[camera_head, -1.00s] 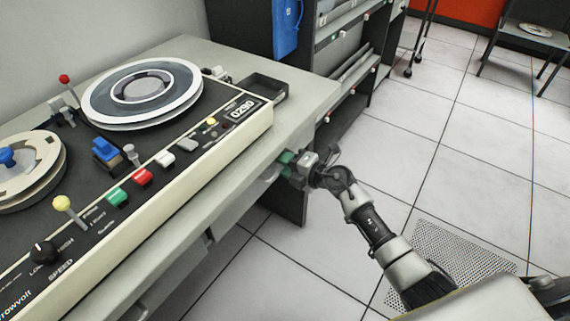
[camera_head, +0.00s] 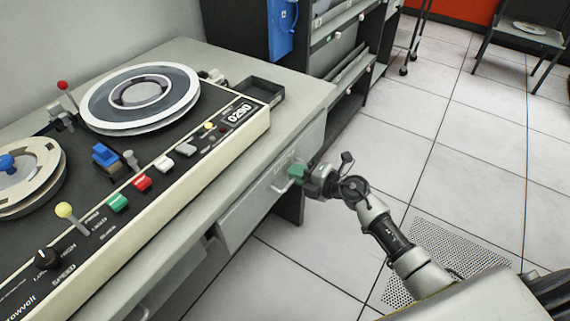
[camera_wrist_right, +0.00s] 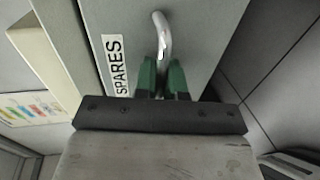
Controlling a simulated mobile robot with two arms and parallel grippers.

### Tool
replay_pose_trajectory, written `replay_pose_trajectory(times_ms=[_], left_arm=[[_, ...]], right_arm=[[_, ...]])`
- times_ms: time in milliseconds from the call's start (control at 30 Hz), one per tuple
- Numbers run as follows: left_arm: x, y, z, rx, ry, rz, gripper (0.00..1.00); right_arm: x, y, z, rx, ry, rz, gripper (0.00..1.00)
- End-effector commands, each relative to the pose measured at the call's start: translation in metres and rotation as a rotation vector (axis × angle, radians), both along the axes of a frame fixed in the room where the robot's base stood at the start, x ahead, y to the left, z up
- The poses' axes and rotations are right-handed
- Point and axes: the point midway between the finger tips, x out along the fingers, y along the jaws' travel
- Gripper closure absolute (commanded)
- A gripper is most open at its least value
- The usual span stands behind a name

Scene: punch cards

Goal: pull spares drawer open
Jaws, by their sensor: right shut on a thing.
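The spares drawer (camera_head: 250,205) is a grey front under the right end of the desk, and it seems to stand slightly out from the desk edge. In the right wrist view its front (camera_wrist_right: 205,45) carries a white "SPARES" label (camera_wrist_right: 117,65) and a curved metal handle (camera_wrist_right: 163,35). My right gripper (camera_head: 296,173) has green fingertips, which also show in the right wrist view (camera_wrist_right: 162,78). They are shut on the handle, covering its near end. The drawer's inside is hidden. My left gripper is out of view.
The grey desk (camera_head: 312,92) bears a tape console (camera_head: 205,165) with reels and coloured switches, and a small dark tray (camera_head: 262,90). A shelf unit (camera_head: 345,60) stands behind. The tiled floor (camera_head: 400,145) to the right is clear, with a perforated tile (camera_head: 445,255) near my arm.

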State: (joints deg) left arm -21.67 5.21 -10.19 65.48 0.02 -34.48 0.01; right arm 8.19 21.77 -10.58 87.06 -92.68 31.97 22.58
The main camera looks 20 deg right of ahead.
Motion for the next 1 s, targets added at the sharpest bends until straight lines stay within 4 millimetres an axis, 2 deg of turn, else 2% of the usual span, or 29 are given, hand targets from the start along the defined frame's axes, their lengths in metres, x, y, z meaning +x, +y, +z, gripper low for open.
replay_pose_trajectory(times_ms=[133, 300, 700, 1000], left_arm=[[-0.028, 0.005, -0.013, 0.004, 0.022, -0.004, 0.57], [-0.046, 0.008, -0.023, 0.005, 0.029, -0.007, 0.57], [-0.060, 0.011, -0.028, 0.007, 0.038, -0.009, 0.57], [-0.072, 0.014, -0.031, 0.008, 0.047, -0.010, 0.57]], right_arm=[[-0.034, -0.027, 0.000, -0.006, 0.008, -0.002, 1.00], [-0.072, -0.056, -0.001, -0.005, 0.007, -0.002, 1.00], [-0.155, -0.120, -0.001, -0.002, 0.006, -0.001, 1.00], [-0.194, -0.152, 0.000, -0.001, 0.003, -0.002, 1.00]])
